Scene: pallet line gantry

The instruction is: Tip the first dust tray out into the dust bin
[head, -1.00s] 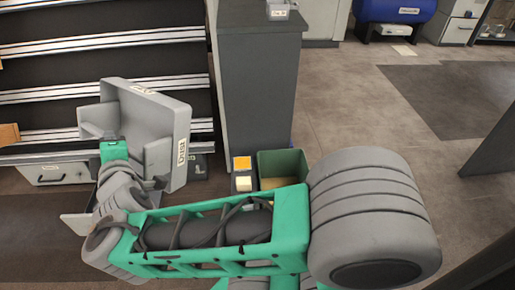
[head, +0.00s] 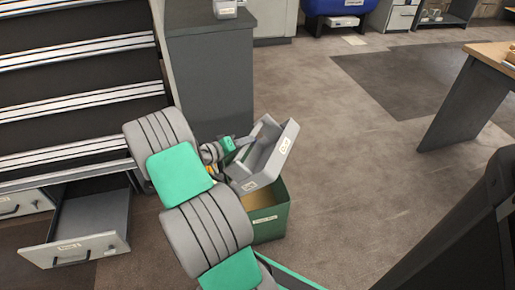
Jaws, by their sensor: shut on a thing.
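The grey dust tray (head: 268,172) is held in the air above the green dust bin (head: 271,224), tilted steeply with part of its inside showing. It has small labels on its outer walls. My gripper (head: 245,142) is shut on the tray's left side. The bin stands on the floor with its open top partly covered by the tray and my arm. A label shows on its front. I cannot see any dust in the tray or falling from it.
A dark grey cabinet (head: 211,75) stands just behind the bin. An open drawer (head: 85,246) juts out at the lower left below the striped rack (head: 80,95). A wooden-topped table (head: 490,55) is at the right. The floor between bin and table is clear.

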